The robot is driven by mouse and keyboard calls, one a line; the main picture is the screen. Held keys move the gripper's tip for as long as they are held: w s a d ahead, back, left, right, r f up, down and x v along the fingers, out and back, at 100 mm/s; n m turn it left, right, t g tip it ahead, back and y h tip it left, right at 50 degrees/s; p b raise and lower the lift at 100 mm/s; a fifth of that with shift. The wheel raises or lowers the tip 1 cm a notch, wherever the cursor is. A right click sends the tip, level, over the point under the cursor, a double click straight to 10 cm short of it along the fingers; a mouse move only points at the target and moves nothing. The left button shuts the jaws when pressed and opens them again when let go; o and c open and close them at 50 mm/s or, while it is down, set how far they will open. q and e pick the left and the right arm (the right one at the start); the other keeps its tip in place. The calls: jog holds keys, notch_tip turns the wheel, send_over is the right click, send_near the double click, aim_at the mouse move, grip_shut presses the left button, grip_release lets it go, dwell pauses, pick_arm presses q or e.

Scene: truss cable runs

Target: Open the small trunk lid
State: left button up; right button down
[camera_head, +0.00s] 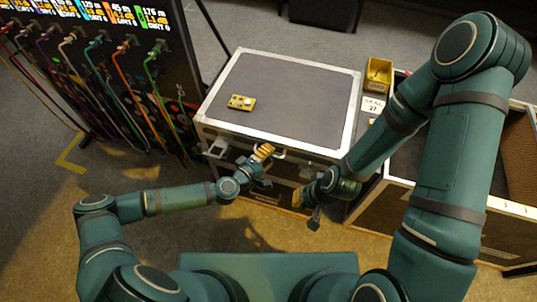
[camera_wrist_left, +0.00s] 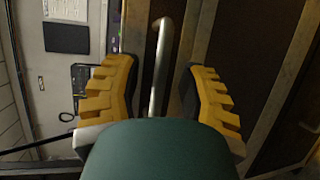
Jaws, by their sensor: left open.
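The small trunk (camera_head: 270,135) is a dark case with silver metal edges, and its flat lid (camera_head: 300,98) is down. A metal handle (camera_head: 296,153) shows at the lid's front edge. My left gripper (camera_head: 262,160), with yellow fingers, is at the trunk's front by this handle. In the left wrist view the left gripper (camera_wrist_left: 158,95) is open, and a metal bar handle (camera_wrist_left: 161,50) stands between its fingers, with gaps on both sides. My right gripper (camera_head: 308,202) hangs low before the trunk's right front; its fingers are too small to read.
A small yellow device (camera_head: 242,102) lies on the lid. A yellow bin (camera_head: 378,72) and a white label card (camera_head: 373,105) are right of the trunk. An open case (camera_head: 440,215) stands at the right. Cables (camera_head: 118,85) hang from a lit panel at the left.

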pick_arm(q)
jog(key=shift+w+d, duration=0.1)
grip_shut()
